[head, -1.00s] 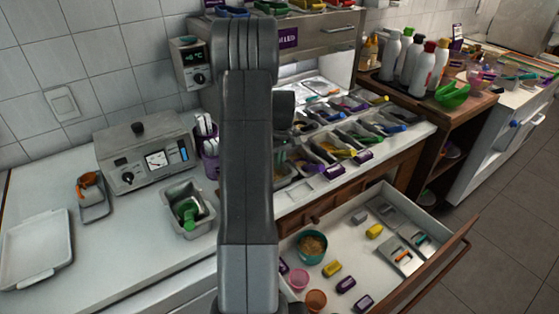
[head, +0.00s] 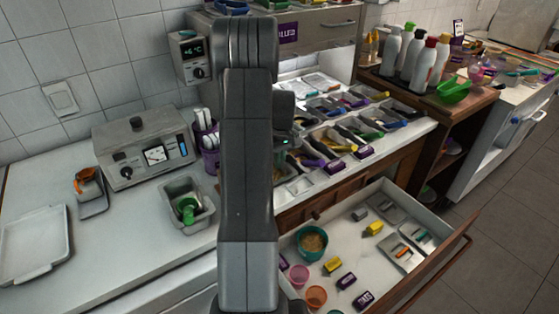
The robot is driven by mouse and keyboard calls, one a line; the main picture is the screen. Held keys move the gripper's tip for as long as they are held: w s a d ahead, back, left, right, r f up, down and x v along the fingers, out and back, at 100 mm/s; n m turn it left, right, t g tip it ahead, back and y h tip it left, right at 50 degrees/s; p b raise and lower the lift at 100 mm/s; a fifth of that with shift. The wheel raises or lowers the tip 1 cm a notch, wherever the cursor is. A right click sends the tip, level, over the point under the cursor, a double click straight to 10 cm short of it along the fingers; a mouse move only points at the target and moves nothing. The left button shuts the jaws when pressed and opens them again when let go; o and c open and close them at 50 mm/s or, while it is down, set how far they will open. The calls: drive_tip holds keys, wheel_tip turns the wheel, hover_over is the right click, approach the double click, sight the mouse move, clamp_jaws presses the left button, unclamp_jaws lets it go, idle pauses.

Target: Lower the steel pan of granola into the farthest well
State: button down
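My gripper (head: 284,152) is over the near left part of the topping station, mostly hidden behind my own arm. Its fingers cannot be made out, and a small green light shows on its body. I cannot pick out the steel pan of granola; whatever my gripper may hold is hidden by the arm. The topping station (head: 300,186) has rows of wells, many with dark pans and coloured-handled scoops. Its back row, by the bright back panel, shows pale, flat surfaces (head: 322,82). I cannot tell which well there is open.
An open drawer (head: 375,262) juts out below the station, with a teal bowl (head: 311,243) of brown crumbs and small boxes. On the left counter are a steel pan with a green item (head: 187,205), a metal appliance (head: 145,152) and a white tray (head: 35,245). Bottles (head: 414,62) stand right.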

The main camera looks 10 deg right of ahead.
drive_tip(key=shift+f+b, duration=0.5)
drive_tip(key=shift+f, duration=0.25)
idle(0.5)
drive_tip(key=c, duration=2.1)
unclamp_jaws()
drive_tip(key=o, duration=0.9)
drive_tip(key=shift+r+p, duration=2.6)
drive_tip(key=shift+r, duration=1.45)
drive_tip(key=shift+f, duration=0.15)
